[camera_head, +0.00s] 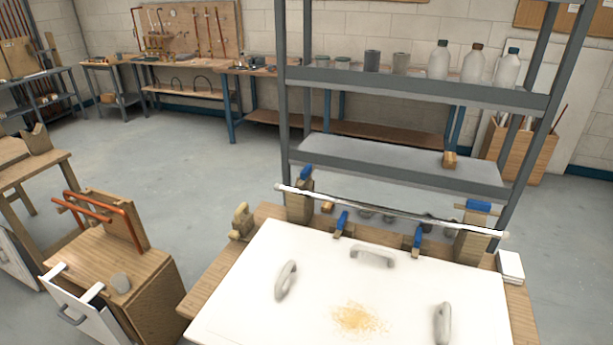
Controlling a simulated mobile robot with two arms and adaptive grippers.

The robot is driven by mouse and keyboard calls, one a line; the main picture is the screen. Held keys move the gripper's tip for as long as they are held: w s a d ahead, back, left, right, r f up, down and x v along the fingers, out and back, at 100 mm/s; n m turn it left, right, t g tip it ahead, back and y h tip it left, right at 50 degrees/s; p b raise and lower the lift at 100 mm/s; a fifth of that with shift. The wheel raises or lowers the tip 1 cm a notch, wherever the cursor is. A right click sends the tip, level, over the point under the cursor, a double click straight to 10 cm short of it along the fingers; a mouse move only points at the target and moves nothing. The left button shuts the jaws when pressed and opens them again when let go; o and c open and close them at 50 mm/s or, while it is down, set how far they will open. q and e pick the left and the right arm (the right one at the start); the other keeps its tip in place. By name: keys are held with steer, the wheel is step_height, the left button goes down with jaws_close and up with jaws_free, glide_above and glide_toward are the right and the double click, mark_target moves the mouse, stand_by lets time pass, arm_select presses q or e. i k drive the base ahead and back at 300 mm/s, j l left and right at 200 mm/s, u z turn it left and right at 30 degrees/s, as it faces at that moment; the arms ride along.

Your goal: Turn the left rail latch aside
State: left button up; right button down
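A pale rail (390,209) runs across the back of the wooden workbench (215,270), held at two wooden posts. The left post (299,208) carries a blue latch (305,173) on its top, seen as a short tilted piece. The right post (471,240) carries a blue latch (479,206) that lies level, roughly along the rail's direction. I cannot tell whether the left latch crosses over the rail. Neither of my grippers shows in this view.
A white panel (330,265) with grey handles and a yellowish stain covers the bench. Two blue-handled clamps (342,220) (417,238) sit at its back edge. A grey metal shelf (400,170) stands close behind. A wooden cabinet (110,260) with copper pipe stands left; open floor lies between.

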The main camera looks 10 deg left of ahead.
mark_target(306, 171)
steer(key=k+z, duration=0.15)
steer(key=z, duration=0.2)
steer(key=k+z, duration=0.15)
steer(key=z, duration=0.2)
steer(key=k+l+z, duration=0.15)
steer(key=z, duration=0.2)
steer(key=j+z, duration=0.35)
steer(key=j, duration=0.35)
steer(key=j+z, duration=0.3)
steer(key=j, duration=0.45)
steer(key=k+j+z, duration=0.15)
steer(key=j+z, duration=0.2)
steer(key=j, duration=0.3)
